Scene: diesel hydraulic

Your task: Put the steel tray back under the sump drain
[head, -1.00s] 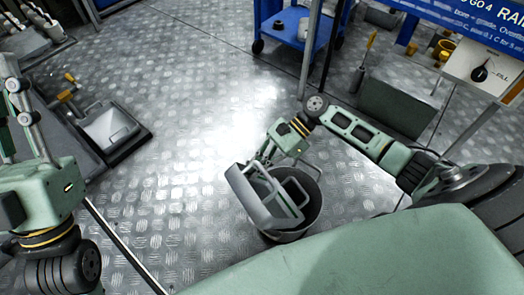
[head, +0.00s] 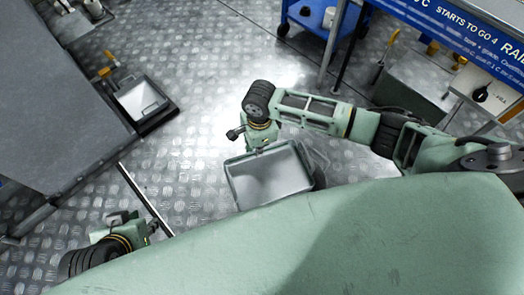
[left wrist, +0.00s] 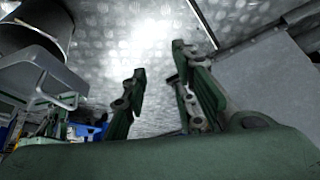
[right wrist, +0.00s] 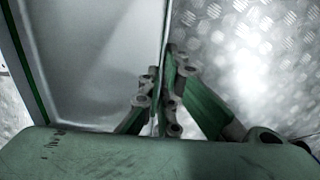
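The steel tray (head: 272,177) is a shallow grey rectangular pan. My right gripper (head: 262,147) is shut on its far rim and holds it above the floor, nearly level. The right wrist view shows the rim between the fingers (right wrist: 163,90) and the tray's inside (right wrist: 95,60) to the left. My left gripper (head: 152,226) is low at the left, apart from the tray; its fingers (left wrist: 158,75) are spread and empty. The tray also shows at the left of the left wrist view (left wrist: 45,72). I cannot make out a sump drain.
A bucket (head: 316,160) stands behind the tray, mostly hidden. A blue cart (head: 312,18) is at the back. Central floor is clear.

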